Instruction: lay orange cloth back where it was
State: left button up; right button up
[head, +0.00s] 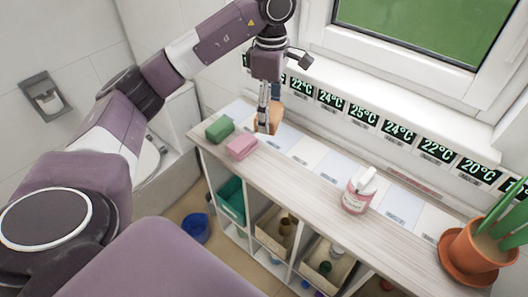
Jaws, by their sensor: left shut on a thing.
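The orange cloth (275,113) is a small folded bundle near the back left of the cart top. My left gripper (264,124) points down and is shut on it, its fingers covering part of the cloth. I cannot tell whether the cloth touches the top or hangs just above it. A green folded cloth (220,129) and a pink folded cloth (242,147) lie to its left on the cart top (310,183). My right gripper is not in view.
White labelled pads lie along the top, some bare. Temperature displays (363,117) line the back. Bins (232,199) fill the shelves; a blue bucket (196,228) is on the floor.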

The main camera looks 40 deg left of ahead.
pick_arm(q)
notch_tip(320, 180, down, 4)
jog(key=shift+s+r, duration=0.1)
jog(key=shift+s, duration=0.05)
jog(key=p, duration=0.2)
send_over(269, 166)
notch_tip(269, 166, down, 8)
jog(key=shift+f, duration=0.2)
notch_tip(269, 166, down, 4)
jog(key=shift+f+p, duration=0.25)
jog(key=shift+p, duration=0.4)
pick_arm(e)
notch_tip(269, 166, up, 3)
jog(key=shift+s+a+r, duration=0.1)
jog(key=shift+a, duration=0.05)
pick_arm(q)
jog(key=shift+f, duration=0.2)
jog(key=o, duration=1.2)
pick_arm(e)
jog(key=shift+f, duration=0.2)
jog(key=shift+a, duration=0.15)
